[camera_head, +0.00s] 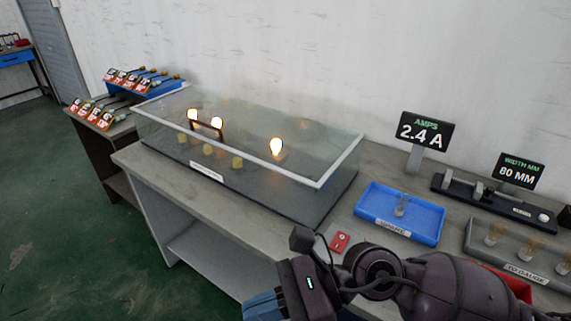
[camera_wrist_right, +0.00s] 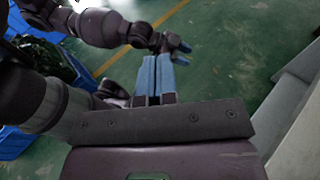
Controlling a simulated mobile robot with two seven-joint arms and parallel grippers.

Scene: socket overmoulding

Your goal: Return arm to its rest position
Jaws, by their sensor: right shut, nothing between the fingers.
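My right arm comes in from the lower right in the head view, over the front edge of the bench. Its gripper (camera_head: 262,308) has blue fingers and is at the bottom edge, in front of the bench. In the right wrist view the two blue fingers (camera_wrist_right: 155,76) lie side by side, shut with nothing between them. My left arm crosses the top of that view. Its gripper (camera_wrist_right: 180,53) shows two small blue fingertips apart, with nothing seen between them, above the green floor. The left arm is not in the head view.
A glass-walled tank (camera_head: 250,155) with lit bulbs stands on the grey bench (camera_head: 215,205). A blue tray (camera_head: 375,232), a red button (camera_head: 340,241), a gauge (camera_head: 490,201) and a grey tray (camera_head: 480,248) are on the right, near my right arm. Green floor (camera_head: 70,235) is clear at left.

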